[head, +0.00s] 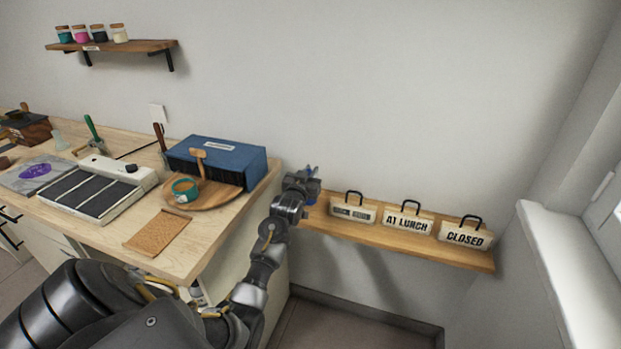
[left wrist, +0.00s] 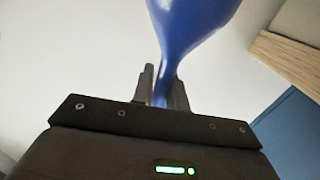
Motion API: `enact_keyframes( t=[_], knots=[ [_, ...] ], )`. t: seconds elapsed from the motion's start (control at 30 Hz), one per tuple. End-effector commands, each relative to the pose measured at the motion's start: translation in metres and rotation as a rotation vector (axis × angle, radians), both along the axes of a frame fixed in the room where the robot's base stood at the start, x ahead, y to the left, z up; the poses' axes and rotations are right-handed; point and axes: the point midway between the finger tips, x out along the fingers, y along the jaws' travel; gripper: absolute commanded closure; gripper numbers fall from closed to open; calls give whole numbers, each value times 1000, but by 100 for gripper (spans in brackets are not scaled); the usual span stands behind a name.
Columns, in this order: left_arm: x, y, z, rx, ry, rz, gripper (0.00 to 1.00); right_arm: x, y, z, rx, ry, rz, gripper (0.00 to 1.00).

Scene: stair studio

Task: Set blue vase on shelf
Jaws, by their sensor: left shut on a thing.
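The blue vase (left wrist: 188,28) shows large in the left wrist view, with its narrow part between the fingers of my left gripper (left wrist: 164,88). The gripper is shut on it. In the head view my left gripper (head: 307,180) is at the left end of the wooden wall shelf (head: 390,234). Only small blue bits of the vase show there, the rest being hidden by the gripper. I cannot tell whether the vase touches the shelf. My right gripper is in neither view.
Three signs stand on the shelf: a small one (head: 352,213), "AT LUNCH" (head: 407,222) and "CLOSED" (head: 465,237). The workbench (head: 212,228) on the left holds a blue box (head: 222,152) and a round wooden board (head: 222,196). A white window sill (head: 565,255) is at the right.

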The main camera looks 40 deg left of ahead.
Motion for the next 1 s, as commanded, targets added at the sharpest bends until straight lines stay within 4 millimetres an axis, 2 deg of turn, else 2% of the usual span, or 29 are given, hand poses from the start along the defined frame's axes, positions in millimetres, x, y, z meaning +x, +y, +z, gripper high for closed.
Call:
enact_keyframes(
  t=[0.17, 0.6, 0.63, 0.77, 1.0],
  knots=[
    [-1, -1, -20, -1, 3, 0, 100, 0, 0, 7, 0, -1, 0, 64],
    [-1, -1, -27, 0, 2, -1, 100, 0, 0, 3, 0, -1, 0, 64],
    [-1, -1, -26, 0, 2, -1, 81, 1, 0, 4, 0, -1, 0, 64],
    [-1, -1, -26, 0, 2, -1, 64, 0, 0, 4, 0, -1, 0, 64],
    [-1, -1, -25, -1, 2, -1, 63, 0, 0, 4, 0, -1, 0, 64]
  ],
)
